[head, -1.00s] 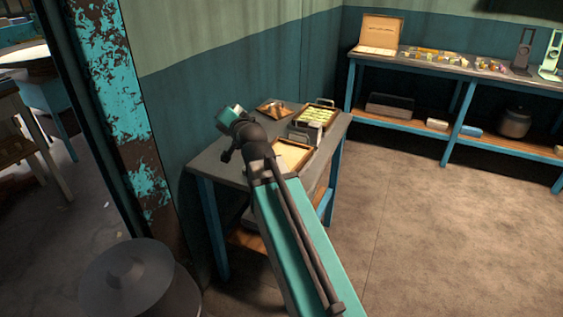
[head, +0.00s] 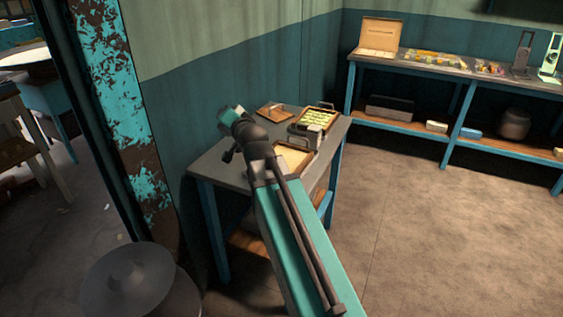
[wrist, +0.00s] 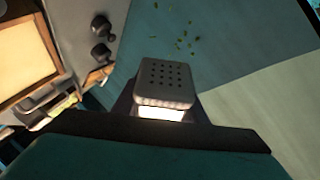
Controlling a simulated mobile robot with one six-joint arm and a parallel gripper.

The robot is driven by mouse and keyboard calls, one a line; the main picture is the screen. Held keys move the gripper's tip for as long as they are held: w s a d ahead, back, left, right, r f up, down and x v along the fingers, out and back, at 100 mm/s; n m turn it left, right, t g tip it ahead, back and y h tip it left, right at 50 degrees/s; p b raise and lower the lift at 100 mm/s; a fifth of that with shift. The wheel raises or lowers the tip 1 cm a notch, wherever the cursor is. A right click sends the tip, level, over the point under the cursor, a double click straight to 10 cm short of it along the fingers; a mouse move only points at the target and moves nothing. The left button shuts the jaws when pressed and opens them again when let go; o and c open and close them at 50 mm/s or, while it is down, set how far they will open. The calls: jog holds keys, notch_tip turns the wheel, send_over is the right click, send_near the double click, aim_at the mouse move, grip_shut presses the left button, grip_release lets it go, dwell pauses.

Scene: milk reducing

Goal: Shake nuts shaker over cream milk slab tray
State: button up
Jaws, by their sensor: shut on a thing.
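In the wrist view my gripper (wrist: 160,122) is shut on the nuts shaker (wrist: 165,83), a grey box with a holed top facing the camera. Small green nut bits (wrist: 185,38) show loose beyond the holes. The cream milk slab tray (wrist: 48,35) is at the left of the wrist view, apart from the shaker, with a pale slab inside a wooden rim. In the head view the cream tray (head: 293,158) lies on the small table, partly hidden by my arm. My gripper and the shaker are not clear there; my wrist is above the table's left part.
A tray with green-topped pieces (head: 314,118) and a wooden board (head: 277,111) stand at the table's back. The wall (head: 200,100) is close behind the table (head: 205,165). A long bench (head: 440,68) stands at the right. The floor between is clear.

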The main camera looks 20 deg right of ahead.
jog(key=shift+f, duration=0.1)
notch_tip(320, 180, down, 3)
jog(key=shift+r+b, duration=0.1)
jog(key=shift+b, duration=0.75)
jog(key=shift+r, duration=0.1)
jog(key=r, duration=0.1)
jog(key=r+p, duration=0.1)
jog(key=p, duration=0.1)
jog(key=shift+s+a+r, duration=0.25)
jog(key=shift+a+r, duration=0.1)
jog(key=shift+r, duration=0.05)
jog(key=f, duration=0.2)
jog(key=f+b, duration=0.1)
jog(key=shift+s+a, duration=0.25)
jog(key=shift+a, duration=0.1)
